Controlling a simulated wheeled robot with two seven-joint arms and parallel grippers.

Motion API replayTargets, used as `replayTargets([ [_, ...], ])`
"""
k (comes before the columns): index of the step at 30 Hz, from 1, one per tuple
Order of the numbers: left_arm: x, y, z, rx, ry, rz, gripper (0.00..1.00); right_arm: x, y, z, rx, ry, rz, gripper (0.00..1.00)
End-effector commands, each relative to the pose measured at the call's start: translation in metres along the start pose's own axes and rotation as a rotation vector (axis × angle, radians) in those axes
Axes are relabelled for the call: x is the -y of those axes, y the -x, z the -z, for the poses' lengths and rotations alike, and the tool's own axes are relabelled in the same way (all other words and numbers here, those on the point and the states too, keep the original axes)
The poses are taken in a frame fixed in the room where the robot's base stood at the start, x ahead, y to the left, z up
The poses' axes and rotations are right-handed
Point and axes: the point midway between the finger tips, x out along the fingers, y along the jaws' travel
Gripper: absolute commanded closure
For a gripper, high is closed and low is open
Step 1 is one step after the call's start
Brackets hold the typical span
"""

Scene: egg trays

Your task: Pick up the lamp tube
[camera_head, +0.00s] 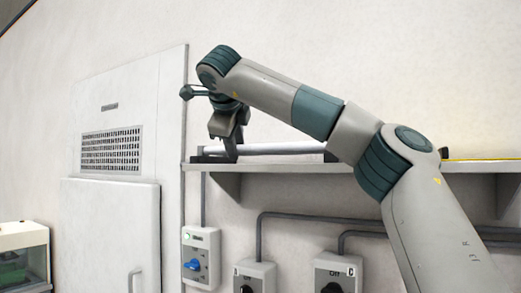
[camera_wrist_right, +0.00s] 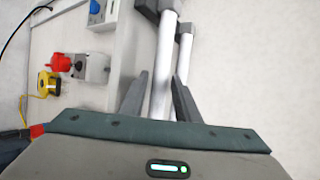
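A white lamp tube (camera_head: 280,149) lies lengthwise on the wall shelf, partly hidden behind my right arm. My right gripper (camera_head: 228,152) points down at the tube's left end. In the right wrist view, the near lamp tube (camera_wrist_right: 164,65) runs between the two fingers of my right gripper (camera_wrist_right: 160,76). The fingers are apart, with a gap visible beside the tube. A second white tube (camera_wrist_right: 185,52) lies parallel, just right of the right fingertip. My left gripper is not in view.
The tubes rest in dark end holders (camera_wrist_right: 148,8) on the grey shelf (camera_head: 270,167). Below are switch boxes (camera_head: 200,257) and conduits. A grey cabinet (camera_head: 110,200) stands left.

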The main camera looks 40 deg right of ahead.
Motion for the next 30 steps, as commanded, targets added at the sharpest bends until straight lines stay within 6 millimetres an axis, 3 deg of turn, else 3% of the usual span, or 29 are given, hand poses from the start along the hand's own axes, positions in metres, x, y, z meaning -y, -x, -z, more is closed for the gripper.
replayTargets([
  [1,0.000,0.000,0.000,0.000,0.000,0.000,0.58,0.000,0.000,0.000,0.000,0.000,0.000,0.80],
  [3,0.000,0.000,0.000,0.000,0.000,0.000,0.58,0.000,0.000,0.000,0.000,0.000,0.000,0.93],
  [19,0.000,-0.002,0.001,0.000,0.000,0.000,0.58,0.005,0.004,-0.002,0.000,0.000,0.001,0.93],
  [29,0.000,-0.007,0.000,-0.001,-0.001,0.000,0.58,0.032,0.021,-0.009,0.000,-0.002,0.001,0.93],
  [30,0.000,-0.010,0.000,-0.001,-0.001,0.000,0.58,0.038,0.022,-0.003,0.000,-0.005,0.000,0.93],
])
